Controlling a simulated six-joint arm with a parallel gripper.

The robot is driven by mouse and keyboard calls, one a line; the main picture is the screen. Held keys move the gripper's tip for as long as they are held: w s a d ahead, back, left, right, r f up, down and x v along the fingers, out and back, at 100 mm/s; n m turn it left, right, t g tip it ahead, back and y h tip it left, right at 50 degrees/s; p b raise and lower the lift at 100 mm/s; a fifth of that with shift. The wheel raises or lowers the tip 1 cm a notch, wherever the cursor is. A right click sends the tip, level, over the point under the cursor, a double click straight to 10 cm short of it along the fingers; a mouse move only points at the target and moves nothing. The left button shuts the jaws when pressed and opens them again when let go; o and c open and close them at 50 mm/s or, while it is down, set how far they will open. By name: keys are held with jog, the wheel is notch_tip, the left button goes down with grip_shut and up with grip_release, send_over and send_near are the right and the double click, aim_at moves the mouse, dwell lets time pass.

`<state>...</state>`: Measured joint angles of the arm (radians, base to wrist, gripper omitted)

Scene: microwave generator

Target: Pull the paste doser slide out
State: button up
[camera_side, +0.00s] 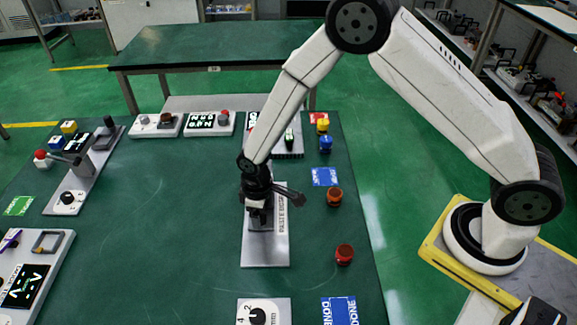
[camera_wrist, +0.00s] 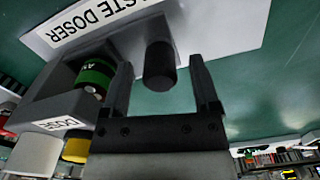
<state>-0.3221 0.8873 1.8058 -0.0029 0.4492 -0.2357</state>
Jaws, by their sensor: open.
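The paste doser (camera_side: 265,252) is a light plate with a dark mechanism at the front right of the table, partly hidden by my gripper (camera_side: 261,213). In the wrist view its white labelled plate (camera_wrist: 62,33) lies across the top. A dark cylindrical knob (camera_wrist: 160,66) sticks out from a grey block and stands between the two fingers of my open gripper (camera_wrist: 162,75). Gaps show on both sides of the knob in that view; contact cannot be told. A grey housing (camera_wrist: 52,107) marked "DOSE" holds a green-and-black cylinder (camera_wrist: 96,76), left of the fingers.
A dark lever (camera_side: 290,194) sits right beside my gripper. Two brown-red jars (camera_side: 334,197) (camera_side: 344,254) and a blue card (camera_side: 324,177) lie to the right. A dial plate (camera_side: 262,312) is in front. The table left of the doser is clear.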

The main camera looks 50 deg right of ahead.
jog(key=shift+f, duration=0.75)
grip_shut()
dwell(1.1)
